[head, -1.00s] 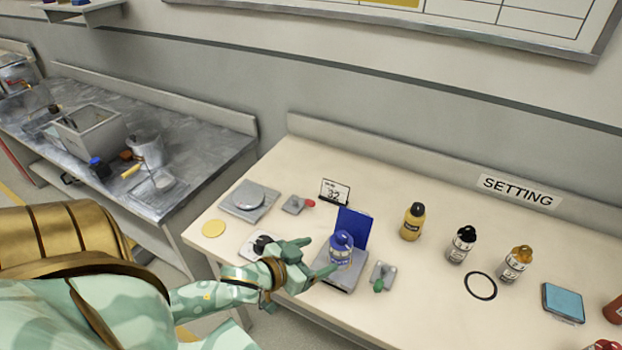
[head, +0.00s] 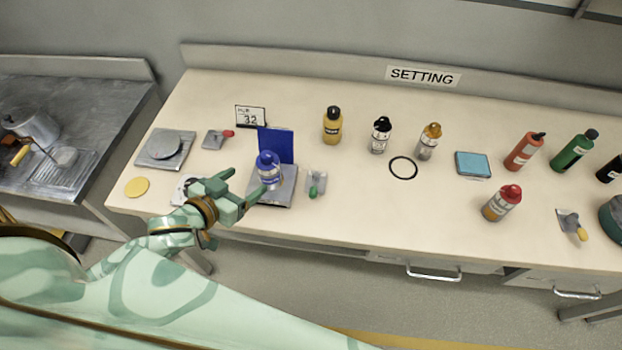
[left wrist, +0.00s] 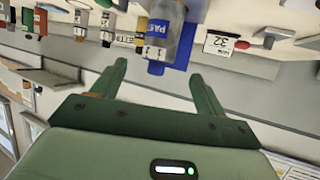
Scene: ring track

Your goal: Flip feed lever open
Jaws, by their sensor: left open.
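Several small levers on grey plates are on the cream table; I cannot tell which is the feed lever. One has a red knob (head: 228,134), one a green knob (head: 314,191), one a yellow knob (head: 582,234). My left gripper (head: 246,183) is open and empty, just left of a blue-capped bottle (head: 268,170) on a grey stand with a blue back panel (head: 276,144). In the left wrist view the bottle (left wrist: 164,38) shows beyond the open fingers (left wrist: 160,75). The red knob (left wrist: 242,45) shows there to its right. My right gripper is not in view.
A number card (head: 251,116) stands behind the stand. A grey scale (head: 166,149) and yellow disc (head: 137,187) are at the left. Bottles, a black ring (head: 403,168) and a blue pad (head: 473,165) lie to the right. The table's front middle is clear.

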